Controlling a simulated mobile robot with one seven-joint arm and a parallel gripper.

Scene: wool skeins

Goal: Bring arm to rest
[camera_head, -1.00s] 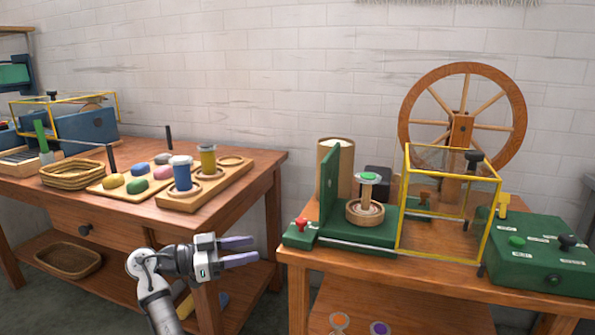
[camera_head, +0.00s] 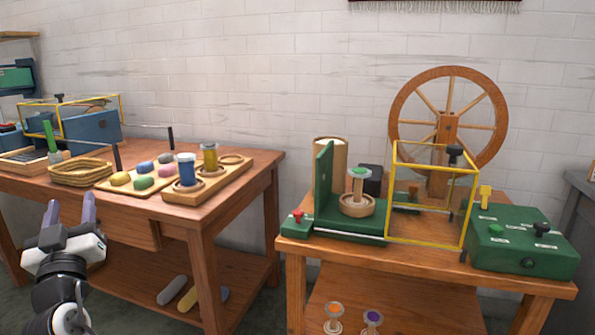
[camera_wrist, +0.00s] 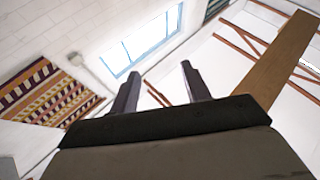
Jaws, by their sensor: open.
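My gripper (camera_head: 68,214) is at the lower left of the head view, in front of the left table (camera_head: 222,207). Its two fingers point upward and stand apart, with nothing between them. In the wrist view the fingers (camera_wrist: 158,85) are also spread and empty. Behind them that view shows a white wall, a window and ceiling beams. My gripper touches nothing that I can see.
The left table bears baskets (camera_head: 80,172), a tray of coloured skeins and a wooden holder (camera_head: 228,179) with blue and yellow spools. The right table (camera_head: 290,257) bears a green machine with a yellow guard (camera_head: 428,243), a green box (camera_head: 522,262) and a spinning wheel (camera_head: 399,95).

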